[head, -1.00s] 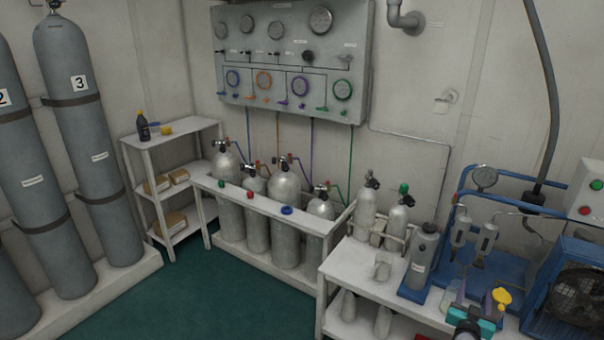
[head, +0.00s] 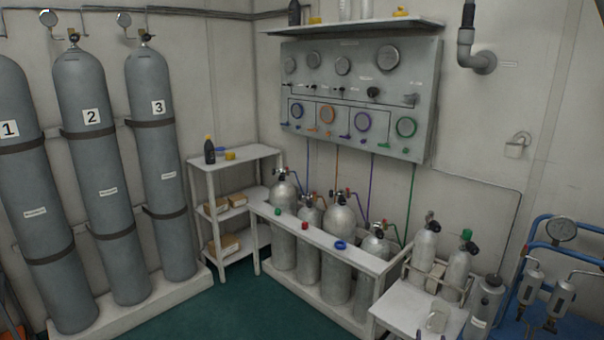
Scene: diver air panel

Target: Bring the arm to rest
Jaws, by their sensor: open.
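My arm and my gripper are outside the head view, so I cannot see how they stand or what is near them. The grey air panel (head: 360,98) hangs on the wall right of centre, with round gauges along its top and several coloured handwheels below. No object of the task other than the arm is named.
Tall grey cylinders (head: 95,180) numbered 1 to 3 stand at left. A white shelf (head: 235,158) holds a dark bottle (head: 209,150). Smaller cylinders (head: 338,245) stand behind a white rail. A white bench (head: 405,308) is at lower right. The green floor (head: 220,308) between is clear.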

